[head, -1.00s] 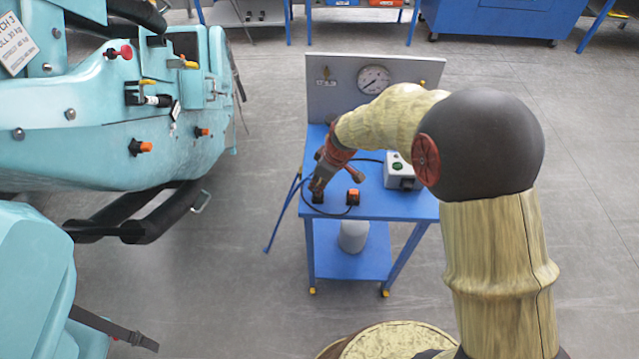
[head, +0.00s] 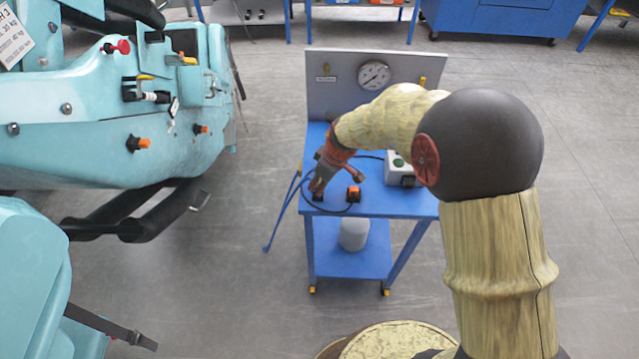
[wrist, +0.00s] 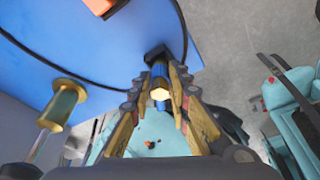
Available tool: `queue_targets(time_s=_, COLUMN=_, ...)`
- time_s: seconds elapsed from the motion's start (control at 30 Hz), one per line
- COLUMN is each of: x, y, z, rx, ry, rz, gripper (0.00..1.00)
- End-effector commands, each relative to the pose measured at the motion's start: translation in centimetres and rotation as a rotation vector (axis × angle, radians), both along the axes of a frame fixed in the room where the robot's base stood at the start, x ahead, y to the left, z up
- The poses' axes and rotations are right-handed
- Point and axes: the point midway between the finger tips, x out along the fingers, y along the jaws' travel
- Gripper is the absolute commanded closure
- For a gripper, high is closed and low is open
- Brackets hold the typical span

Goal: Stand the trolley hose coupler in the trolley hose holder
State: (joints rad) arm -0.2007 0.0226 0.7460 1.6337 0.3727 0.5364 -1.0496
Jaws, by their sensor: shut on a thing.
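My gripper (head: 317,188) is low over the front left corner of the blue trolley top. In the wrist view its two fingers (wrist: 160,108) are shut on the trolley hose coupler (wrist: 159,90), a small blue piece with a pale brass-coloured end. A black block (wrist: 157,54), likely the trolley hose holder, is at the coupler's far end; it also shows under the fingertips in the head view (head: 318,197). The coupler lines up with the block, but I cannot tell how deep it sits. In the head view the fingers hide the coupler.
A black hose (head: 333,211) loops over the trolley top (head: 385,207). An orange-topped block (head: 353,194) stands right of my gripper, and a grey box with a green button (head: 400,172) farther right. A gauge panel (head: 345,100) rises behind. The turquoise train (head: 90,130) is at the left.

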Motion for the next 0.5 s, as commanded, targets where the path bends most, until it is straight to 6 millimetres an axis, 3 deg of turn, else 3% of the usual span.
queue_targets(time_s=0.43, x=0.03, y=0.01, z=-0.42, rx=0.000, ry=-0.001, rz=0.000, gripper=1.00)
queue_targets(time_s=0.47, x=0.03, y=0.01, z=-0.41, rx=0.000, ry=-0.001, rz=0.000, gripper=0.80)
queue_targets(time_s=0.5, x=0.03, y=0.01, z=-0.41, rx=0.000, ry=-0.001, rz=0.000, gripper=0.78)
